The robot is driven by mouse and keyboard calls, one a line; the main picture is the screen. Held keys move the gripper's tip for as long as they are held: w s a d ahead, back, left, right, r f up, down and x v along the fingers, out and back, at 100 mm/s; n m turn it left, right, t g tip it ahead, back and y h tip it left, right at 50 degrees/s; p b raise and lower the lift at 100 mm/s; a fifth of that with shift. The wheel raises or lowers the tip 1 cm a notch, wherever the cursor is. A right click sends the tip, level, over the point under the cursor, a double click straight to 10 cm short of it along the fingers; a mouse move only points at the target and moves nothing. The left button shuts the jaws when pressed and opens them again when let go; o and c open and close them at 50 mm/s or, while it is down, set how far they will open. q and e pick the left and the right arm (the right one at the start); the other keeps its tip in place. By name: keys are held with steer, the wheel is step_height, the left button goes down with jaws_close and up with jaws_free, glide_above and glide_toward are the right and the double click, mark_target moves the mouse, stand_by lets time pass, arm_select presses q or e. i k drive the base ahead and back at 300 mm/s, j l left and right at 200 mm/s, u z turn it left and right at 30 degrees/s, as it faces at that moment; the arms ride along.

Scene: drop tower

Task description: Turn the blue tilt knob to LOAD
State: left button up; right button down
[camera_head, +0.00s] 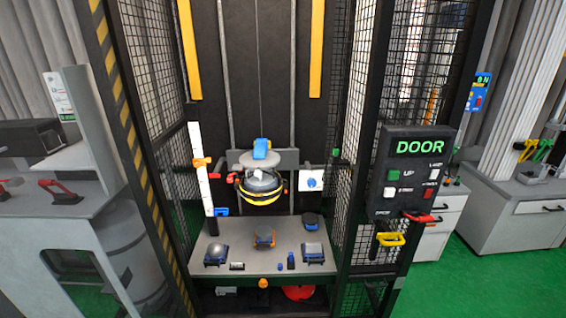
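A small white plate with a round blue part (312,182) is at the right of the carriage inside the drop tower. It looks like a knob on a label plate, but its lettering is too small to read, so I cannot tell its setting. A blue block (261,147) sits on top of the round grey carriage head (260,160). Below the head hangs a grey rounded body with a yellow and black band (262,192). Another small blue part (221,212) is at the foot of the white upright scale. Neither of my grippers is in view.
A grey table (262,262) below the carriage holds several small blue, black and orange fixtures. Mesh walls flank the tower opening. A black DOOR panel (412,175) with buttons and a yellow handle (391,239) stand at the right. A red-handled item (58,188) lies on the left bench.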

mark_target(311, 183)
steer(key=i+l+u, duration=0.15)
steer(key=i+u, duration=0.3)
steer(key=i, duration=0.95)
